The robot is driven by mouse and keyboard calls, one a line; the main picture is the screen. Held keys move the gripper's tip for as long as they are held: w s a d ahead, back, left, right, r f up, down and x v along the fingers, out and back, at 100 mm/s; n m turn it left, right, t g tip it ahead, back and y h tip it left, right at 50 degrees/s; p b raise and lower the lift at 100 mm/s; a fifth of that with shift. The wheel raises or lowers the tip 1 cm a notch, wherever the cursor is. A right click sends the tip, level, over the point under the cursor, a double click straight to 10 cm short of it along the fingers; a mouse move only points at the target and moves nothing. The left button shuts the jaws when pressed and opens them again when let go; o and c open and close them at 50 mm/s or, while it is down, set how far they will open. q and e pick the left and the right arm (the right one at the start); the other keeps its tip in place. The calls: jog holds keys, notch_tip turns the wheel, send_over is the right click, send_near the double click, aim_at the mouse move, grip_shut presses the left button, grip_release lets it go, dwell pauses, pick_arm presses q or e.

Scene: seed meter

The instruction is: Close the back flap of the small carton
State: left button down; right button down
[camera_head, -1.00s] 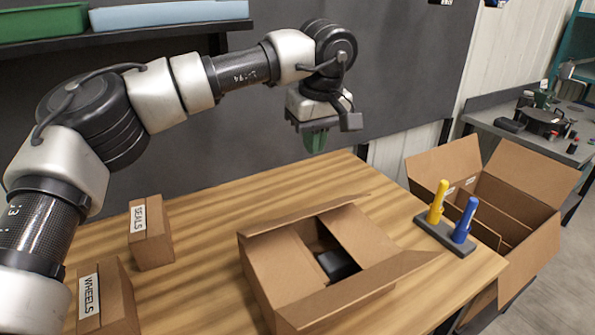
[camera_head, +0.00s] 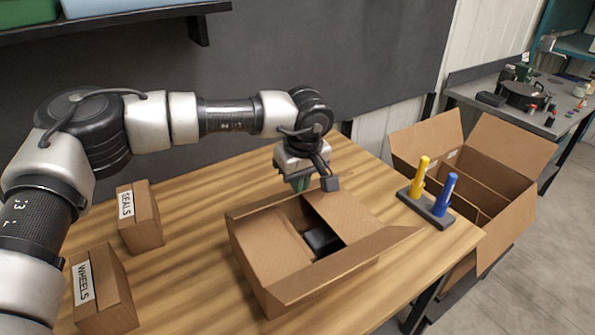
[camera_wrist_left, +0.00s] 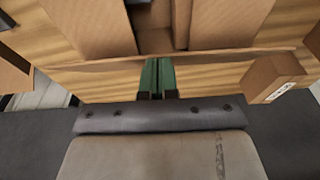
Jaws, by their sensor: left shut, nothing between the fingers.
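The small carton (camera_head: 262,275) stands on the wooden table. Its left flap (camera_head: 272,245) and right flap (camera_head: 350,218) lie folded inward, with a gap showing a dark object (camera_head: 322,240) inside. Its front flap (camera_head: 345,262) leans outward. The back flap (camera_head: 262,207) stands up at the rear edge, seen nearly edge-on, and is partly hidden by my left gripper (camera_head: 300,185). That gripper is shut and empty, pointing down just behind the back flap. In the left wrist view its green fingers (camera_wrist_left: 158,78) are close to the back flap (camera_wrist_left: 220,58); contact cannot be told.
The SEALS box (camera_head: 140,218) and WHEELS box (camera_head: 103,290) stand left of the carton. A dark holder (camera_head: 425,210) with a yellow and a blue tool is at the right. A large open carton (camera_head: 510,215) stands beyond the table's right edge.

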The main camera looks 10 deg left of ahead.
pick_arm(q)
jog(key=shift+s+d+f, duration=0.1)
jog(key=shift+s+d+f+b, duration=0.1)
jog(key=shift+f+b, duration=0.1)
jog(key=shift+b, duration=0.3)
notch_tip(320, 180, down, 6)
jog(key=s+d+t+y+b, duration=0.1)
jog(key=s+d+b, duration=0.1)
jog(key=b, duration=0.6)
jog(key=shift+s, duration=0.15)
jog(key=shift+d+r, duration=0.1)
dwell(0.5)
